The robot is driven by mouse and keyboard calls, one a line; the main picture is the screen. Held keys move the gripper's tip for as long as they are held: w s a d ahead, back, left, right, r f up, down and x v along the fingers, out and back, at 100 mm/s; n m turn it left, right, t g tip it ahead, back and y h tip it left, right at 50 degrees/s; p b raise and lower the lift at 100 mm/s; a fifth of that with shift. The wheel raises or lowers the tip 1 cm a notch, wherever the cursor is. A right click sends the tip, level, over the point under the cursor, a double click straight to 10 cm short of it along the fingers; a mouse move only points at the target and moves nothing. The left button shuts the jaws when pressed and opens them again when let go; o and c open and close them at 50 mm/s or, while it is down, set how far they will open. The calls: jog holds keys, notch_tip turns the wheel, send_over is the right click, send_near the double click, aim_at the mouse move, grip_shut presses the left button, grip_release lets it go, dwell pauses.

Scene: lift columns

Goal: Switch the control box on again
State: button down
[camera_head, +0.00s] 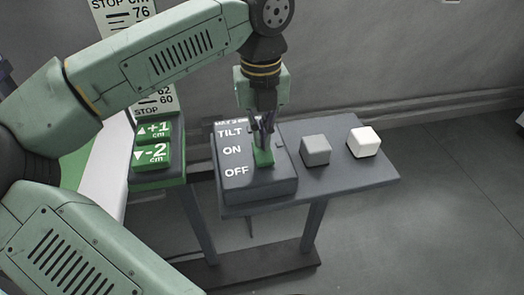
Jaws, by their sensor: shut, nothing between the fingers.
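The control box (258,184) is a dark grey box on a small table, with the white words TILT, ON and OFF down its left side.
On the same grey table (372,176), a grey cube (316,150) and a white cube (363,142) stand right of the box. To the left is a green button panel (155,148) marked +1 cm and -2 cm. A scale board (125,12) stands behind. The floor at right is clear.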

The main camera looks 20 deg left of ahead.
jog(key=shift+f, duration=0.25)
jog(key=shift+r+p, duration=2.05)
jog(key=shift+r, duration=1.5)
